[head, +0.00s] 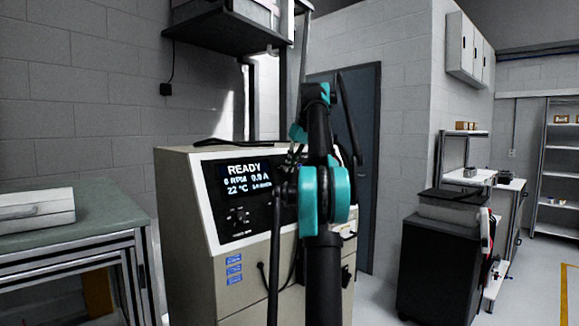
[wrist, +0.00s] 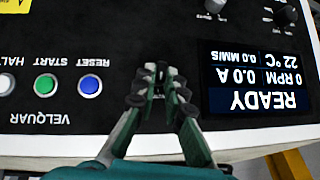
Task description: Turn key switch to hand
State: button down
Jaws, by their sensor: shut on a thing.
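The wrist view looks at the black control panel (wrist: 120,35) upside down. My gripper (wrist: 160,88) has its green and dark fingers drawn together on the panel, between the buttons and the display. A small dark key switch (wrist: 161,70) shows between the fingertips, and they are shut on it. The fingers cover most of it, so its position and any marks around it cannot be read. In the head view the panel (head: 238,222) is on the beige cabinet (head: 190,235), and my arm hides the switch and my fingertips.
The display (wrist: 255,78) reads READY, 0 RPM, 0.0 A. A blue RESET button (wrist: 90,86), a green START button (wrist: 46,86) and a white HALT button (wrist: 6,84) are beside my gripper. Knobs (wrist: 285,16) lie beyond. A green-topped bench (head: 100,215) stands left of the cabinet.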

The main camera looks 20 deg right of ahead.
jog(key=m+y, duration=0.2)
jog(key=shift+w+d+f+m+y, duration=0.1)
jog(key=shift+d+m+y, duration=0.2)
jog(key=shift+d+y, duration=0.1)
jog(key=shift+d+f+m+y, duration=0.1)
jog(key=shift+d+m+y, duration=0.05)
jog(key=shift+m+y, duration=0.8)
jog(key=c, duration=1.6)
grip_release()
